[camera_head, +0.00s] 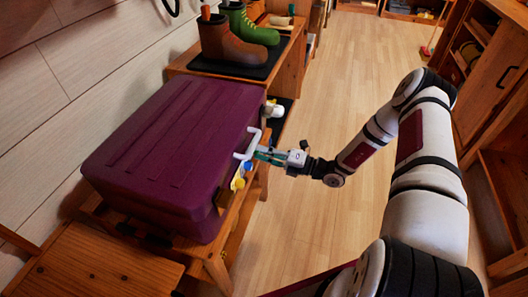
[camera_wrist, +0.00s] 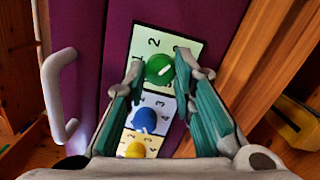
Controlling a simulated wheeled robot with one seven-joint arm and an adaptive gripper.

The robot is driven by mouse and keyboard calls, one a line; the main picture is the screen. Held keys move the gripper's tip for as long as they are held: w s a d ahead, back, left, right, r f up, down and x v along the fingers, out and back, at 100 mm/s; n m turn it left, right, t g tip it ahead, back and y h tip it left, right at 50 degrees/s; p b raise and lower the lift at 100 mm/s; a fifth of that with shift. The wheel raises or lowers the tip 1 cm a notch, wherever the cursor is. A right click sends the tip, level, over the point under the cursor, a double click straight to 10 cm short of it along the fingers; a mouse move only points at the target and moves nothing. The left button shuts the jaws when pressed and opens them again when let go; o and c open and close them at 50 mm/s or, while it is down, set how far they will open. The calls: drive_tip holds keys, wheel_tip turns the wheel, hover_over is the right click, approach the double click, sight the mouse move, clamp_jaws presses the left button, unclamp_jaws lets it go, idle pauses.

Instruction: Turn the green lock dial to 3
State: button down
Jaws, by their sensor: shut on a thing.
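The green dial (camera_wrist: 160,69) sits on a pale green plate (camera_wrist: 148,32) on the side of a purple suitcase (camera_head: 170,140). A printed 2 shows above the dial; another mark to its right is partly covered by a fingertip. The dial's white pointer line slants toward the upper right. My gripper (camera_wrist: 163,72) is shut on the green dial, one fingertip on each side. In the head view my gripper (camera_head: 262,154) reaches the suitcase's right side from the right and hides the green dial.
A blue dial (camera_wrist: 145,118) and a yellow dial (camera_wrist: 135,150) line up below the green one. A white handle (camera_wrist: 58,95) sticks out close by on the left. The suitcase rests on a wooden bench (camera_head: 213,255). Boots (camera_head: 232,48) stand behind. Floor on the right is clear.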

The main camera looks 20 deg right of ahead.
drive_tip(key=shift+f, duration=0.1)
drive_tip(key=c, duration=1.3)
unclamp_jaws()
drive_tip(key=shift+c, duration=0.2)
drive_tip(key=v, duration=1.2)
